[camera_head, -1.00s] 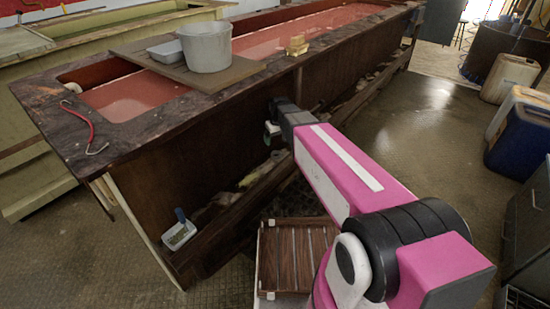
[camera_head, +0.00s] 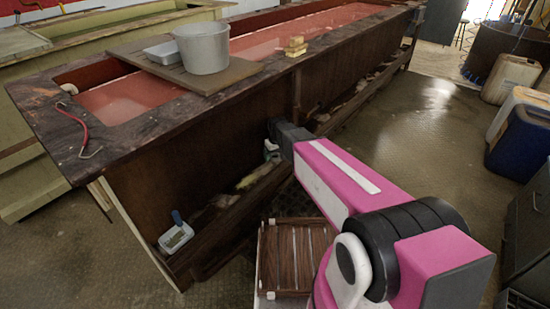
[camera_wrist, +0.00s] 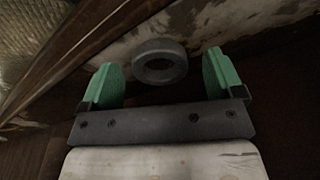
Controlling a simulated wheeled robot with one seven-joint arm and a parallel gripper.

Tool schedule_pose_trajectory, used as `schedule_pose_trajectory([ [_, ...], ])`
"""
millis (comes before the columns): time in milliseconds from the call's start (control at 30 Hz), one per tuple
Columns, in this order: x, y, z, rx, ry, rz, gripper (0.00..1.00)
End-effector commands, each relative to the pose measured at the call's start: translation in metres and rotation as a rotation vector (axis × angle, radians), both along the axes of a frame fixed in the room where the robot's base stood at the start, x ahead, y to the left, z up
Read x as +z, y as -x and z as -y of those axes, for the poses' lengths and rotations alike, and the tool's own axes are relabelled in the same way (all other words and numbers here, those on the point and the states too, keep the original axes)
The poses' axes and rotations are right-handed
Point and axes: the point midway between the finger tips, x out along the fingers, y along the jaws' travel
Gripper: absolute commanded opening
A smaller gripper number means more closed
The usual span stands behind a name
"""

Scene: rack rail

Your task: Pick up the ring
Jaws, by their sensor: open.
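In the wrist view a dark grey ring (camera_wrist: 160,62) shows just beyond my open gripper (camera_wrist: 160,75). It lies between the lines of the two green fingers, nearer the far side, with a gap on each side. The fingers do not touch it. In the head view my gripper (camera_head: 271,150) is small, low against the dark wooden side of the long trough. The ring cannot be made out in the head view.
The long trough (camera_head: 200,150) holds reddish liquid; a grey bucket (camera_head: 203,48) stands on a board across it. A low ledge runs along its base. A slatted wooden crate (camera_head: 290,255) stands on the floor below my arm. Open floor lies to the right.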

Motion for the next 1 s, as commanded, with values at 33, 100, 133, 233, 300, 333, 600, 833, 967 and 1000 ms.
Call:
schedule_pose_trajectory([
  [33,-0.001,0.0,0.0,0.0,0.0,0.0,0.87],
  [100,-0.001,0.0,0.0,0.0,0.0,0.0,0.87],
  [133,-0.001,0.0,0.0,0.0,0.0,0.0,0.87],
  [233,-0.001,0.0,0.0,0.0,0.0,0.0,0.77],
  [300,-0.001,0.0,0.0,0.0,0.0,0.0,0.54],
  [333,-0.001,0.0,0.0,0.0,0.0,0.0,0.45],
  [600,-0.001,0.0,0.0,0.0,0.0,0.0,0.33],
  [833,0.005,0.002,0.003,0.0,0.0,0.001,0.33],
  [967,0.016,0.003,0.003,0.0,-0.001,0.002,0.33],
  [1000,0.021,0.003,0.003,0.0,-0.001,0.002,0.33],
])
